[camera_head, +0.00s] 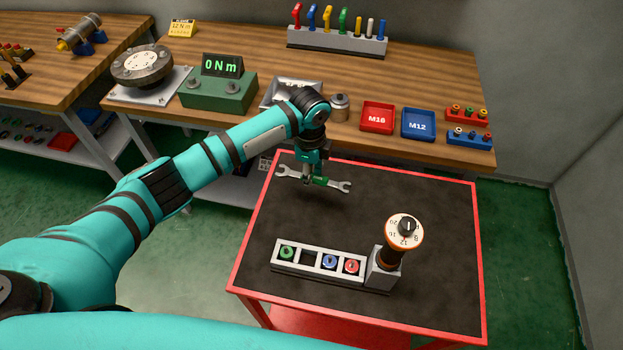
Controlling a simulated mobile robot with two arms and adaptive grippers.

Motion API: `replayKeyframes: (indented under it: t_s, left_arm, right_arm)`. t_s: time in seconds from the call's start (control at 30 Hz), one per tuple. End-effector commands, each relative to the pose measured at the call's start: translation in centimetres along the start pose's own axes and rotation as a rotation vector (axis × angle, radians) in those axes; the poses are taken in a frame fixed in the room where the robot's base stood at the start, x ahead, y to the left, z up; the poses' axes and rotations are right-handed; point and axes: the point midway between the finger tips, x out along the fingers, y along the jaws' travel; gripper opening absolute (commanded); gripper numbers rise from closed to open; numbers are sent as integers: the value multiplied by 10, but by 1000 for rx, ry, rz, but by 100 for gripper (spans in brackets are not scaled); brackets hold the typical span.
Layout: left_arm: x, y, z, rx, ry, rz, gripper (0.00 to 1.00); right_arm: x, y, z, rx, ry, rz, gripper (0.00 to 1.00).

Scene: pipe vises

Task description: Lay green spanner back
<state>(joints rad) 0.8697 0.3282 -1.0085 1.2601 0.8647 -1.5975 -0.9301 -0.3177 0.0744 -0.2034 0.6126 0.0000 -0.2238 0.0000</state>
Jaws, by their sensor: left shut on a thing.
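A silver double open-ended spanner with a green middle (335,184) shows over the far left part of the red trolley. My left gripper (314,179) points down and is shut on the spanner near its green middle. The spanner lies crosswise in the picture, its left end near the trolley's far edge. It seems to hang a little above the black mat (400,185), but its exact height is hard to tell. My fingers hide part of the spanner's middle. My right gripper is not in view.
On the trolley's near side stand a white socket holder (305,257), with one empty-looking square, and a dial tool (404,231) in a grey block. The wooden bench behind carries a tool rack (337,41), a red tray (377,117) and a blue tray (418,124). The mat's middle is clear.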

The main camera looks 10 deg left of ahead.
Motion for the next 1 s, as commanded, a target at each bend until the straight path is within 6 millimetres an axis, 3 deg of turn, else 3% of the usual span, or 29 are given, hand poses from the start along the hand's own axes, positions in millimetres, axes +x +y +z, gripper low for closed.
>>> replayKeyframes:
  t_s: [0.03, 0.13, 0.37, 0.63, 0.83, 1.0]
  left_arm:
    - [24, -1, 0, 25, -2, 5, 0]
    - [34, -4, -1, 51, -3, 3, 0]
    - [36, -5, -1, 63, -2, 1, 0]
    - [34, -5, -1, 61, -2, 2, 0]
    - [31, -4, -1, 60, -1, 4, 0]
    - [55, -4, -1, 61, -1, 4, 0]
  right_arm:
    - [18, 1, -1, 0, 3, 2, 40]
    - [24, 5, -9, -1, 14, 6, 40]
    - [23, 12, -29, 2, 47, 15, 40]
    - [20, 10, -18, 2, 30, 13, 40]
    - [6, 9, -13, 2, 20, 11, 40]
    - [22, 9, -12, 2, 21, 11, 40]
